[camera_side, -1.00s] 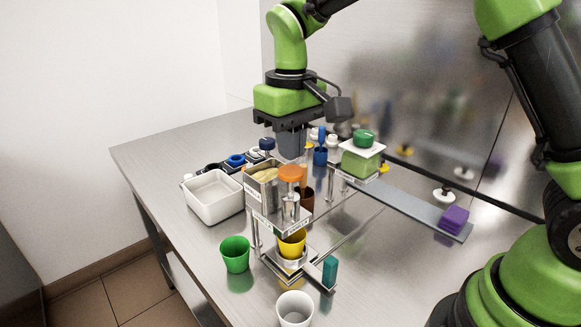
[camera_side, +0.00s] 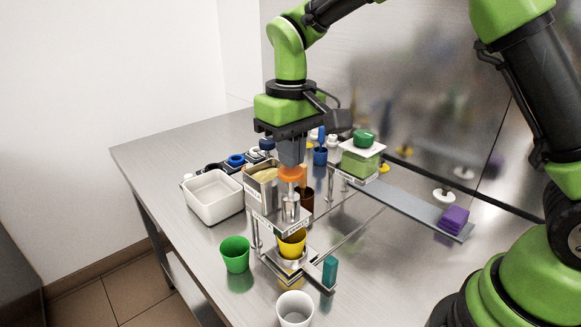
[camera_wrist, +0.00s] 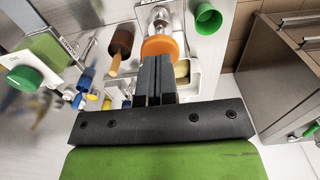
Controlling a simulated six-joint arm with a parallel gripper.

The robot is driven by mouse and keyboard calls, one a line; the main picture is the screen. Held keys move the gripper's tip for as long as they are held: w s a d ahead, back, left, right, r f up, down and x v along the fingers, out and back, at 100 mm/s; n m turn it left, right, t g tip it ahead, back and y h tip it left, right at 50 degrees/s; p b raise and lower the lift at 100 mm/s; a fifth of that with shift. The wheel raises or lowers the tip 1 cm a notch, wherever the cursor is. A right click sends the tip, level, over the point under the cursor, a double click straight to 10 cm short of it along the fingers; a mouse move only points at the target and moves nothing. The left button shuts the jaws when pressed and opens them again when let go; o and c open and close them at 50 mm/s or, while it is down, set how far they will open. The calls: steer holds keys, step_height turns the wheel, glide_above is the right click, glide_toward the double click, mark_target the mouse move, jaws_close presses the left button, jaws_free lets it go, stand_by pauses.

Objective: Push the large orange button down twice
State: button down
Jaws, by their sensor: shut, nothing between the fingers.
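The large orange button (camera_side: 291,173) caps a metal plunger on the small dispenser machine (camera_side: 282,220) in the side view. A yellow cup (camera_side: 292,243) stands under the dispenser. My gripper (camera_side: 291,163) is shut and empty, pointing down, with its fingertips at the top of the orange button. In the wrist view the shut fingers (camera_wrist: 156,62) overlap the near edge of the orange button (camera_wrist: 160,45). Whether the fingertips touch it or hover just above cannot be told.
A white bin (camera_side: 213,197) stands left of the dispenser. A green cup (camera_side: 235,254) and a white cup (camera_side: 294,309) stand in front. A second machine with a green knob (camera_side: 364,138) is behind right. A purple block (camera_side: 454,217) lies on a grey rail.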

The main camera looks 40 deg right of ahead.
steer(key=shift+f, duration=1.6)
stand_by(0.5)
steer(key=shift+r, duration=2.3)
steer(key=shift+f, duration=0.15)
